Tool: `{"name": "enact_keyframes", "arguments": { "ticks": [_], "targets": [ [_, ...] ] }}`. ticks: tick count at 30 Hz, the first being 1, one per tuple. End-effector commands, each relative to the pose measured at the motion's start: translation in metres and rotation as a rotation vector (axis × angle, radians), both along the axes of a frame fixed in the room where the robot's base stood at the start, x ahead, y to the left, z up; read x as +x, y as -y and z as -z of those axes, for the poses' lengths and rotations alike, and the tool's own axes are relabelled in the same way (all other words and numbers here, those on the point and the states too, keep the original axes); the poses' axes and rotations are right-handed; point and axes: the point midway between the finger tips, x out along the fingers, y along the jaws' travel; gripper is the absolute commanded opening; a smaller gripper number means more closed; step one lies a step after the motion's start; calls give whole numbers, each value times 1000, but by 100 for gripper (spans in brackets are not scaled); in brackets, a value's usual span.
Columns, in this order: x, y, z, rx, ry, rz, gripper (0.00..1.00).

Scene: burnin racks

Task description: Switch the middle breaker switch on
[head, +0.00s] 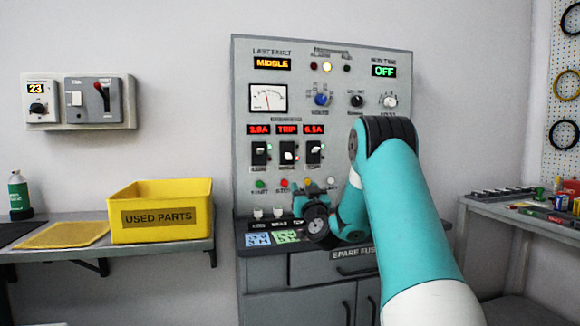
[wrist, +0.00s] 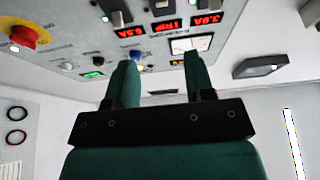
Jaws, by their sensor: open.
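The middle breaker switch (head: 288,153) is in the row of three on the grey panel (head: 243,100). Its lever looks down, with a red light beside it, and the display above reads TRIP (head: 287,129). The left breaker switch (head: 259,153) and right breaker switch (head: 314,152) look up, with green lights beside them. My gripper (wrist: 159,62) is open and empty in the wrist view, its two teal fingers apart. In the head view it is below the switches, near the panel's lower part, its fingertips hard to make out. The wrist view is upside down and cuts the switches at its top edge.
Knobs and a meter (head: 268,98) sit above the switches, coloured buttons (head: 284,183) below. A red emergency button (wrist: 28,36) shows in the wrist view. A yellow bin (head: 160,190) stands on the left shelf. A wall box with a red-tipped lever (head: 100,88) is at left.

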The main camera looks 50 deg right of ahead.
Motion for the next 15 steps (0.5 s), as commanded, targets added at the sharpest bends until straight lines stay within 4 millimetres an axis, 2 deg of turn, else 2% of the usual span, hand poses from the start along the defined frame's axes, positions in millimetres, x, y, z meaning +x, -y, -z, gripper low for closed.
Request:
{"name": "enact_keyframes", "arguments": {
  "ticks": [3, 15],
  "targets": [
    [10, 4, -13, 0, -1, -3, 49],
    [51, 28, -33, -1, -3, -6, 49]
  ]
}}
